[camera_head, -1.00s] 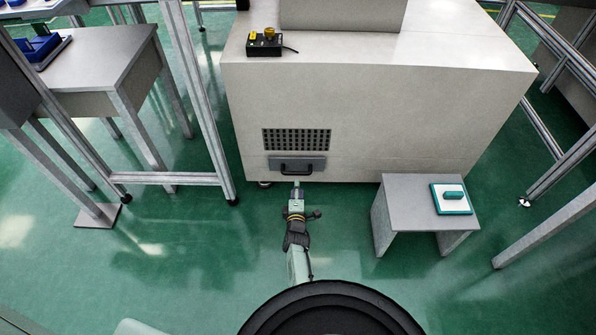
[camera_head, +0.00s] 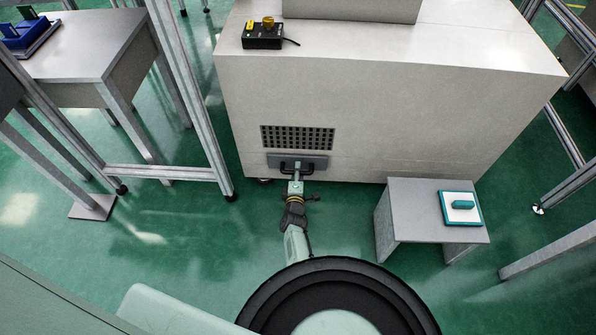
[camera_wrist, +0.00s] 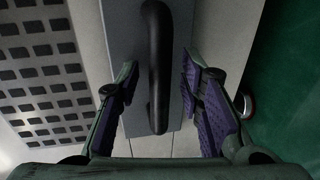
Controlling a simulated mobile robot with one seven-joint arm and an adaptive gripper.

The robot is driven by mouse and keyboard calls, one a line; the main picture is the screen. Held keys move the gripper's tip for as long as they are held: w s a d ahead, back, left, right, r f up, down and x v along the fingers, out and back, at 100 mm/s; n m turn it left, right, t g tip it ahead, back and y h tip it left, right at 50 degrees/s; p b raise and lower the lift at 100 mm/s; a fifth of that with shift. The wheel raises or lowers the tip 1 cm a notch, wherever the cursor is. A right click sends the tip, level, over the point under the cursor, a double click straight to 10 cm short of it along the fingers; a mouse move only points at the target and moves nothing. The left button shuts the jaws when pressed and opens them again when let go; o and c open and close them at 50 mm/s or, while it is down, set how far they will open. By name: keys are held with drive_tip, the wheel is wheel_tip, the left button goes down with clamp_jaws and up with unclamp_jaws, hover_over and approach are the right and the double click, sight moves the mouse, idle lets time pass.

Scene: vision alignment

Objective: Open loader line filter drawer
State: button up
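The filter drawer (camera_head: 312,163) is a grey panel low on the front of the white machine, below a dark vent grille. It sits flush or nearly flush with the machine front. Its black bar handle (camera_wrist: 158,65) shows large in the wrist view and runs up and down that picture. My gripper (camera_wrist: 158,85) is open, with one purple-padded finger on each side of the handle. A gap shows between each finger and the bar, so I see no contact. In the head view my gripper (camera_head: 296,180) is at the handle, partly covering it.
The vent grille (camera_head: 298,137) is above the drawer on the machine (camera_head: 390,115). A low grey stand (camera_head: 420,215) with a teal-edged filter-like pad (camera_head: 461,208) is to the right. A metal frame (camera_head: 165,172) is at left. Green floor in front is clear.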

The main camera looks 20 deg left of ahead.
drive_tip(key=shift+c, duration=0.4)
clamp_jaws()
idle(0.4)
